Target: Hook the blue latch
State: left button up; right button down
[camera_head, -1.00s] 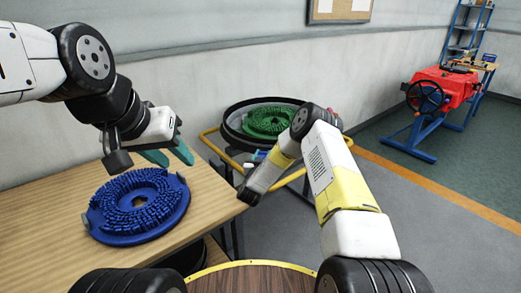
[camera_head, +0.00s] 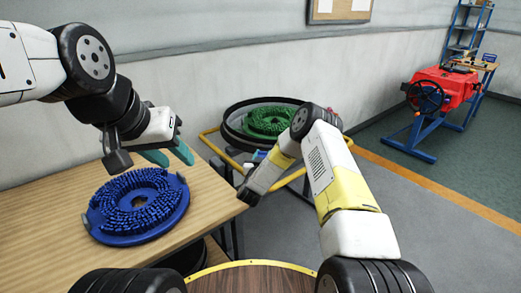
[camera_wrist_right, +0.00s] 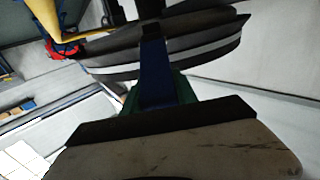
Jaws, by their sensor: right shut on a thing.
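The blue latch (camera_wrist_right: 155,72) shows in the right wrist view as a blue strap between the green fingers of my right gripper (camera_wrist_right: 156,95). It runs up against the side of the dark round tank (camera_wrist_right: 215,45); whether its end is hooked there I cannot tell. My right gripper is shut on the latch. In the head view this gripper is at the near side of the tank (camera_head: 228,122), mostly hidden by my own arm. My left gripper (camera_head: 168,156) has its teal fingers apart, empty, above the wooden table.
A blue round brush (camera_head: 138,205) lies on the wooden table (camera_head: 50,225). A green brush (camera_head: 268,121) sits inside the tank, with a yellow tube frame (camera_head: 213,146) around it. A red machine on a blue stand (camera_head: 440,90) is far right. Open floor lies right of my right arm.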

jog(key=shift+r, duration=0.1)
jog(key=shift+w+r+g, duration=0.4)
jog(key=shift+r+g, duration=0.05)
jog(key=shift+g, duration=0.15)
jog(key=shift+w+d+r+g+y, duration=0.15)
jog(key=shift+w+r+g+y, duration=0.35)
jog(key=shift+g, duration=0.6)
jog(key=shift+w+d+r+g, duration=0.15)
jog(key=shift+w+g, duration=0.45)
jog(key=shift+g, duration=0.4)
jog(key=shift+w+g+y, duration=0.3)
jog(key=shift+w+g, duration=0.05)
jog(key=shift+g, duration=0.25)
jog(key=shift+d, duration=0.1)
jog(key=c, duration=1)
grip_release()
jog(key=shift+o, duration=0.2)
